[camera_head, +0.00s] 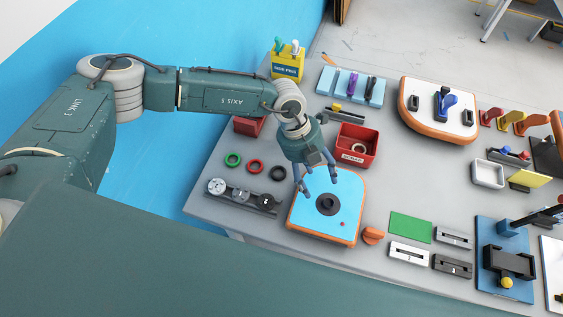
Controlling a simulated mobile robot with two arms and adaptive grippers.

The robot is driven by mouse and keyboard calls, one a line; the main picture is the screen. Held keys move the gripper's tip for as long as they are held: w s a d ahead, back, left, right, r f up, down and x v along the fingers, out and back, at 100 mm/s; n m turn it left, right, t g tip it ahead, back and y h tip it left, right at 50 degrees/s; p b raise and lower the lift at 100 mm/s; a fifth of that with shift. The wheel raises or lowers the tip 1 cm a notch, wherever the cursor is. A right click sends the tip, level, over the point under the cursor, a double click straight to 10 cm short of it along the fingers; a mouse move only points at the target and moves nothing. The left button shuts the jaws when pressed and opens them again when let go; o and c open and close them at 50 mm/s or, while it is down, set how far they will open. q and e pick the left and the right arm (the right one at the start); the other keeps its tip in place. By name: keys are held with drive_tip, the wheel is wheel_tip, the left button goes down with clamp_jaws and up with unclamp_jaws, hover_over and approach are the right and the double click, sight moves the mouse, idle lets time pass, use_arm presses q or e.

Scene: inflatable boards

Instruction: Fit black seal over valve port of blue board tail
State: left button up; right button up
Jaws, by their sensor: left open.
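The blue board tail (344,199) with an orange edge lies flat near the table's front. Its dark round valve port (326,204) sits at the middle of the blue face; I cannot tell from here whether a ring sits on it. The black seal (278,173) lies on the table left of the board, at the right end of a row of rings. My left gripper (318,186) is open, fingers pointing down, above the back part of the blue board, just behind the port. I see nothing between its fingers. My right gripper is not in view.
A green ring (233,159) and a red ring (255,166) lie beside the black seal. A rack with round pieces (241,196) stands in front of them. A red bin (357,145) is behind the board. An orange knob (373,235) and green pad (410,227) lie to its right.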

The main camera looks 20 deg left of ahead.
use_arm(q)
drive_tip(key=w+a+t+y, duration=0.1)
drive_tip(key=w+a+y, duration=0.35)
drive_tip(key=a, duration=0.75)
drive_tip(key=b, duration=0.2)
hover_over(278, 174)
drive_tip(key=shift+n+h, duration=0.25)
drive_tip(key=shift+n, duration=0.15)
drive_tip(key=f, duration=0.5)
drive_tip(key=shift+w+a, duration=0.15)
drive_tip(key=shift+w, duration=0.05)
drive_tip(key=shift+f+b, duration=0.35)
drive_tip(key=shift+f, duration=0.2)
drive_tip(key=f+b, duration=0.1)
drive_tip(key=f, duration=0.1)
drive_tip(key=f+b, duration=0.2)
drive_tip(key=shift+s+d+f, duration=0.15)
drive_tip(key=shift+d, duration=0.05)
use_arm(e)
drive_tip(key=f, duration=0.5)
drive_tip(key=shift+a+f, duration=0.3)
use_arm(q)
drive_tip(key=c, duration=0.9)
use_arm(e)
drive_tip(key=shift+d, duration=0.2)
